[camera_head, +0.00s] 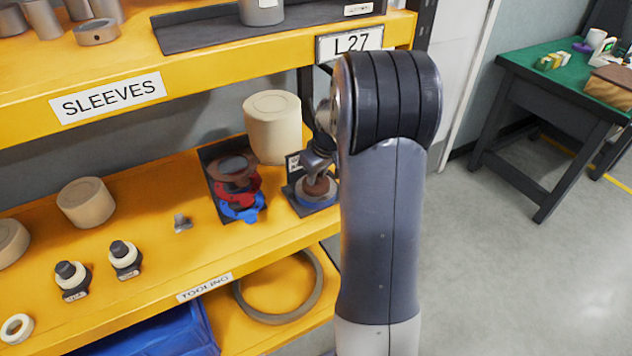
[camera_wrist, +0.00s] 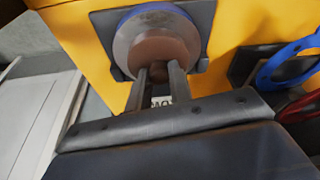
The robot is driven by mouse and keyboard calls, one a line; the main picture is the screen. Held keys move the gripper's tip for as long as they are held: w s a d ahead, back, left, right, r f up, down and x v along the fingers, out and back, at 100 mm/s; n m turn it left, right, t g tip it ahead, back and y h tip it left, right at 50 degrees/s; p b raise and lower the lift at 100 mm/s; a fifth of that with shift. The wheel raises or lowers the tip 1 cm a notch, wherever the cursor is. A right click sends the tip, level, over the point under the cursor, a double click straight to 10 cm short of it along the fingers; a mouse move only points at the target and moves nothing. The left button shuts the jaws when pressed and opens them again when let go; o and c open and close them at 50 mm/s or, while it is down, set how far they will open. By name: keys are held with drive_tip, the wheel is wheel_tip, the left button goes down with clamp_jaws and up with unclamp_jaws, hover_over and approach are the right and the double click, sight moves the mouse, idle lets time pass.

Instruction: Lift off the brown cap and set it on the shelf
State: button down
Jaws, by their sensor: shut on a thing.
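The brown cap (camera_head: 317,187) sits in the round grey and blue fixture (camera_head: 312,204) on a dark base at the right end of the yellow shelf (camera_head: 160,235). In the wrist view the brown cap (camera_wrist: 158,48) lies inside the grey ring (camera_wrist: 127,42) with a blue rim. My gripper (camera_wrist: 158,76) is shut on the cap's small knob, which shows between the fingertips. In the head view my gripper (camera_head: 317,165) is partly hidden by my arm. I cannot tell whether the cap is raised at all.
A dark tray (camera_head: 211,160) beside the fixture holds red and blue clamp-like parts and a brown piece. A beige cylinder (camera_head: 272,130) stands behind. Two small black-and-cream parts (camera_head: 124,258) and a small metal piece (camera_head: 181,223) stand leftward. Bare yellow shelf lies between them.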

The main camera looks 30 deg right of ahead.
sight(318, 178)
drive_tip(key=shift+r, duration=0.15)
drive_tip(key=shift+r, duration=0.65)
drive_tip(key=shift+v, duration=1.1)
drive_tip(key=s+b, duration=0.2)
drive_tip(key=s, duration=1.5)
drive_tip(key=shift+s+d, duration=0.2)
drive_tip(key=shift+s, duration=0.05)
drive_tip(key=shift+f, duration=0.1)
